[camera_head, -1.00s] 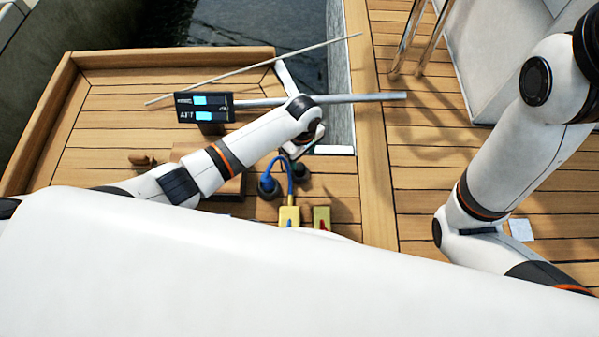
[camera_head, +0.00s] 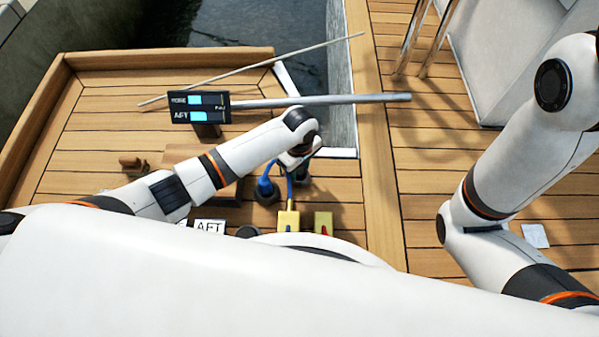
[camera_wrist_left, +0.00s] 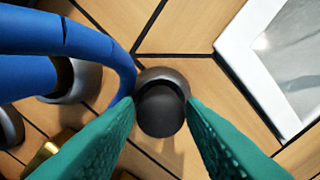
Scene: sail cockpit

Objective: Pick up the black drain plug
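The black drain plug (camera_wrist_left: 161,112) is a dark, rounded piece on the teak deck, in the middle of the left wrist view. My left gripper (camera_wrist_left: 160,100) has its two green fingers apart, one on each side of the plug. Whether either finger touches it, I cannot tell. In the head view my left gripper (camera_head: 293,163) is low over the deck by the blue hose, its fingers mostly hidden by the wrist. My right arm shows at the right of the head view, but its gripper does not.
A blue hose (camera_wrist_left: 75,40) curves close to the plug on its left. A yellow block (camera_head: 288,220) stands nearer my body. A white-framed opening edge (camera_wrist_left: 245,75) is to the right.

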